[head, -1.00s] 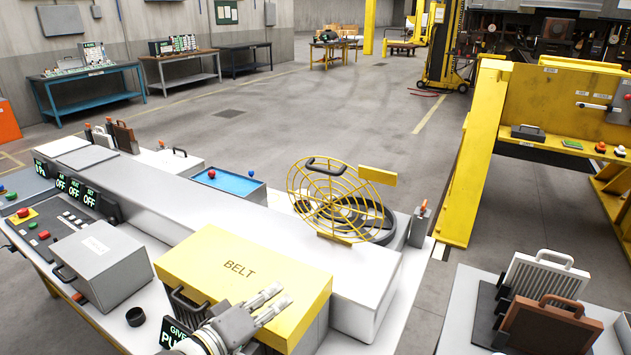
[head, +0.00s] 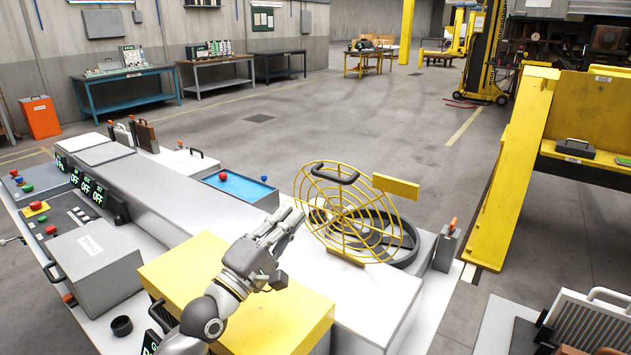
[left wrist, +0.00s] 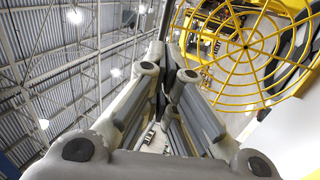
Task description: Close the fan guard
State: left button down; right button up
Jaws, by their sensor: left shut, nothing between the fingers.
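The fan guard (head: 347,212) is a round yellow wire grille with a black handle (head: 336,172) at its top and a yellow tab at its right. It stands tilted up over a dark round fan ring (head: 398,245) on the light grey bench. My left gripper (head: 293,219) is shut and empty, just left of the guard and above the bench top. In the left wrist view the fingers (left wrist: 172,75) are together and the guard (left wrist: 255,60) is at the upper right. I cannot tell whether the fingertips touch the guard. My right gripper is not in view.
A yellow belt cover (head: 270,320) lies below my left arm. A grey box (head: 95,262) is at left. A yellow frame (head: 515,165) stands at right.

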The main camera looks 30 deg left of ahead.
aim_at(323, 177)
pick_arm(q)
jog(key=p+x, duration=0.3)
jog(key=x, duration=0.5)
jog(key=shift+w, duration=0.45)
jog(key=shift+w+d, duration=0.1)
jog(key=shift+w, duration=0.25)
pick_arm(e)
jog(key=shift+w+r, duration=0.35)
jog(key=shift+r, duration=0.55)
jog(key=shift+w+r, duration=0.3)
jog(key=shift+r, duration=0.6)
pick_arm(q)
jog(key=shift+w, duration=0.1)
